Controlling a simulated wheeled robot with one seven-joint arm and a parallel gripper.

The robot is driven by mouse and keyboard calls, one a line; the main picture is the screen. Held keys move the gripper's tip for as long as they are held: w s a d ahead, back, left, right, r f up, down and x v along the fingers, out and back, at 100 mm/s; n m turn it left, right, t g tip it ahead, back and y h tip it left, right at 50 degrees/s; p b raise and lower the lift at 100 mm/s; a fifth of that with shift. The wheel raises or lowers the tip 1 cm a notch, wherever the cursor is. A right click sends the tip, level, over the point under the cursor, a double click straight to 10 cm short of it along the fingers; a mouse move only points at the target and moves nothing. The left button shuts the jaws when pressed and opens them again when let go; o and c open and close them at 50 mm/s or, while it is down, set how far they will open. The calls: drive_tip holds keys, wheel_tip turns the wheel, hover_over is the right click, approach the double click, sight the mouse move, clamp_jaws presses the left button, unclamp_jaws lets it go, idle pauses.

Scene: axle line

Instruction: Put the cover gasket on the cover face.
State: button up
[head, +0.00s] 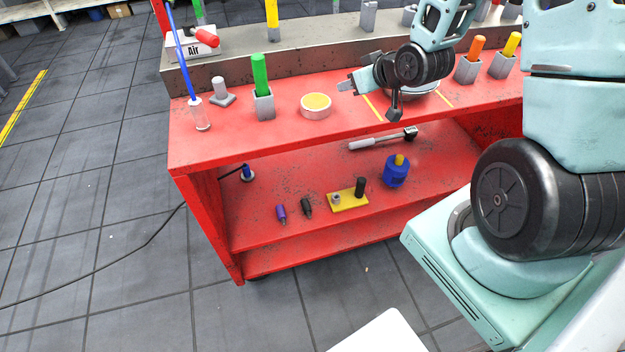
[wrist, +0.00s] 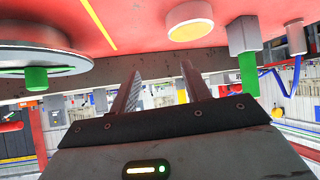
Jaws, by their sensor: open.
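My gripper (head: 347,84) is above the red bench top in the head view, its fingers pointing left. In the wrist view its two fingers (wrist: 162,76) are apart with nothing seen between them. A grey round plate (wrist: 40,58) with a green stub (wrist: 36,78) shows at the left of the wrist view, apart from the fingers. It may be the cover face, but I cannot be sure. In the head view a grey round part (head: 424,92) lies partly hidden behind my wrist. I cannot make out the cover gasket in either view.
A round yellow-topped tin (head: 316,106) stands left of my gripper on the red bench (head: 235,143). A green-handled tool in a grey holder (head: 263,104) and a clear tube (head: 200,115) stand farther left. Orange (head: 475,49) and yellow (head: 511,44) handles stand right. A torque wrench (head: 380,139) lies below.

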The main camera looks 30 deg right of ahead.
drive_tip(key=s+a+r+n+g+y, duration=0.1)
drive_tip(key=s+a+g, duration=0.15)
drive_tip(key=a, duration=0.45)
drive_tip(key=s+a+r+n+g, duration=0.2)
drive_tip(key=s+a, duration=0.2)
drive_tip(key=a, duration=0.3)
drive_tip(key=s+a+r+n+g+y, duration=0.1)
drive_tip(key=s+a+g, duration=0.1)
drive_tip(key=s+a, duration=0.35)
drive_tip(key=s+a+r+n+g, duration=0.1)
drive_tip(key=s+a+r+g, duration=0.1)
drive_tip(key=s+a, duration=0.2)
drive_tip(key=s+a+r+n+g+h, duration=0.1)
drive_tip(key=s+a, duration=0.3)
drive_tip(key=s, duration=0.6)
drive_tip(key=shift+s+r+n+g+h, duration=0.3)
drive_tip(key=shift+r+n+g, duration=0.1)
drive_tip(key=shift+n+g, duration=0.15)
drive_tip(key=shift+a, duration=0.1)
